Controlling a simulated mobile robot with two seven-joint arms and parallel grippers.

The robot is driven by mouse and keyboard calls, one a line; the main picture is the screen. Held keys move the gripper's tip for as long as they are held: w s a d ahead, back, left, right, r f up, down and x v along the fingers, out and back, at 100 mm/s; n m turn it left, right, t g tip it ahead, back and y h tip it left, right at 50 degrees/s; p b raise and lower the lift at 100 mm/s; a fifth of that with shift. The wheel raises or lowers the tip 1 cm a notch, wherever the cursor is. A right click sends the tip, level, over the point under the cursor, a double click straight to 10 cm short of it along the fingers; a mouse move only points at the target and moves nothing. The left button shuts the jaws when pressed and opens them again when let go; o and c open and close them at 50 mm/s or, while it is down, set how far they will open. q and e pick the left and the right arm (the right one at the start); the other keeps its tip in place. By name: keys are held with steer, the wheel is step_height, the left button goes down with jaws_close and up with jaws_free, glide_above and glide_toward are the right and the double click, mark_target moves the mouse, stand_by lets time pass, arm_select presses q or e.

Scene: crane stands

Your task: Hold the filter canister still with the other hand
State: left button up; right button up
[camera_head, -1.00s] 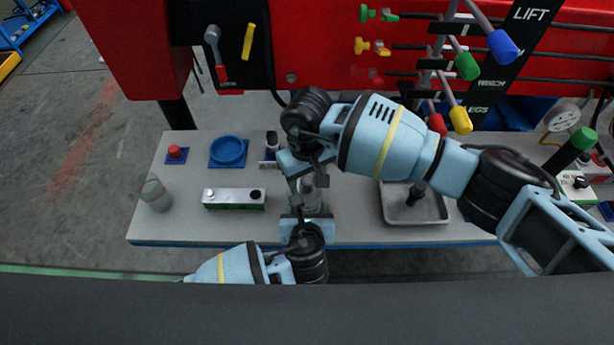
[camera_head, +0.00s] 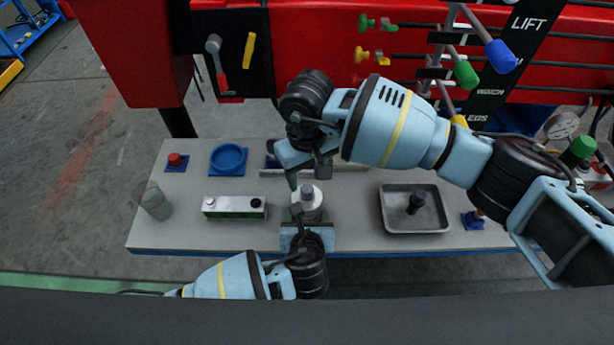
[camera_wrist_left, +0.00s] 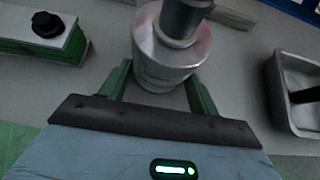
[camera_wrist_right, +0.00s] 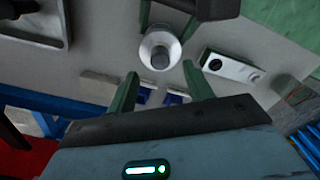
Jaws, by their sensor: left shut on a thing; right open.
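The filter canister (camera_head: 312,205) is a silver cylinder with a narrower grey top, upright at the table's middle. My left gripper (camera_head: 307,225) is shut on it from the near side. In the left wrist view the canister (camera_wrist_left: 165,62) sits between the green fingers, whose tips are partly hidden beside it. My right gripper (camera_head: 308,178) is open and empty, above and just behind the canister. In the right wrist view the canister (camera_wrist_right: 160,48) lies beyond the spread fingers, with a visible gap.
A metal tray (camera_head: 388,212) with a dark knobbed part (camera_head: 416,199) stands right of the canister. A green-and-white box (camera_head: 234,207), a blue ring dish (camera_head: 228,160), a red button (camera_head: 175,160) and a clear cup (camera_head: 153,201) stand to the left. Red machinery with levers rises behind.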

steer(key=shift+r, duration=0.15)
step_height(320, 180, up, 12)
stand_by(0.7)
arm_select(q)
steer(key=o, duration=1.2)
steer(key=shift+o, duration=0.2)
steer(key=shift+s, duration=0.1)
steer(key=v, duration=1.1)
steer(key=shift+s+r, duration=0.3)
